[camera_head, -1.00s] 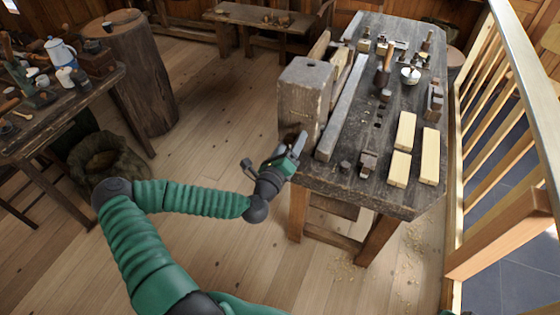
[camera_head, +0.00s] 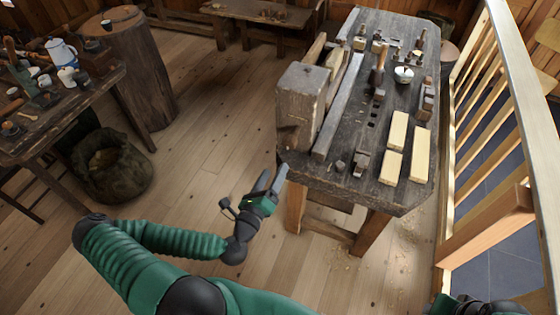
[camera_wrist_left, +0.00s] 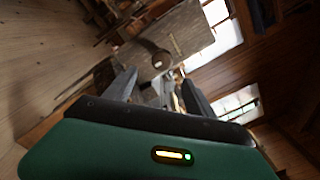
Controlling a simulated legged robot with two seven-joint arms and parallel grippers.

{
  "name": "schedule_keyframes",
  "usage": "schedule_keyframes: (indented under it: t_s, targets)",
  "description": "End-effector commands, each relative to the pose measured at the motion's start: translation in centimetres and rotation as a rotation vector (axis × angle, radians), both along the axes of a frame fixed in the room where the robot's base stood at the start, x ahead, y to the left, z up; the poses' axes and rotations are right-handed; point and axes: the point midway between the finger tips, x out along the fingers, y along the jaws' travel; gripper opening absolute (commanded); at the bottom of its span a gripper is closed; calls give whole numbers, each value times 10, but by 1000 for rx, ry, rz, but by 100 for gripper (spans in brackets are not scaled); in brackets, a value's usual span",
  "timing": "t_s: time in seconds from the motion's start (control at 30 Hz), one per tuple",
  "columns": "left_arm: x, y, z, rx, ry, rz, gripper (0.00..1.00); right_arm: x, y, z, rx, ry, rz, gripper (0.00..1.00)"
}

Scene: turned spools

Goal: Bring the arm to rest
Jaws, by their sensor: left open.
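My left arm comes in from the lower left in the head view, green and ribbed. Its gripper (camera_head: 272,182) is open and empty, in the air just off the near left corner of the wooden workbench (camera_head: 350,192). In the left wrist view, the two dark fingers of my left gripper (camera_wrist_left: 155,88) stand apart with nothing between them. A dark part of my right arm shows at the bottom right edge of the head view; its gripper's fingers cannot be made out there.
The workbench holds pale wood blocks (camera_head: 398,130), a mallet (camera_head: 379,75) and a small white pot (camera_head: 403,75). A railing (camera_head: 495,170) runs along the right. A cluttered table (camera_head: 75,110), a sack (camera_head: 110,170) and a stump (camera_head: 140,75) stand left. Floor between is clear.

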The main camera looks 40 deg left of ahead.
Motion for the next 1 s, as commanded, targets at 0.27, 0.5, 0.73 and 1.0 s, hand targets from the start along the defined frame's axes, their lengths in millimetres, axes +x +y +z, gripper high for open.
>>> schedule_keyframes:
  t_s: [0.27,0.5,0.73,1.0]
  targets:
    - [3,-29,-20,147,107,-132,64,0,0,0,0,0,0,36]
    - [-59,-122,-136,1219,517,-1017,64,0,0,0,0,0,0,36]
    - [-99,-82,-122,2289,408,-1825,64,0,0,0,0,0,0,36]
    - [-90,-113,-6,-2015,231,1486,64,0,0,0,0,0,0,36]
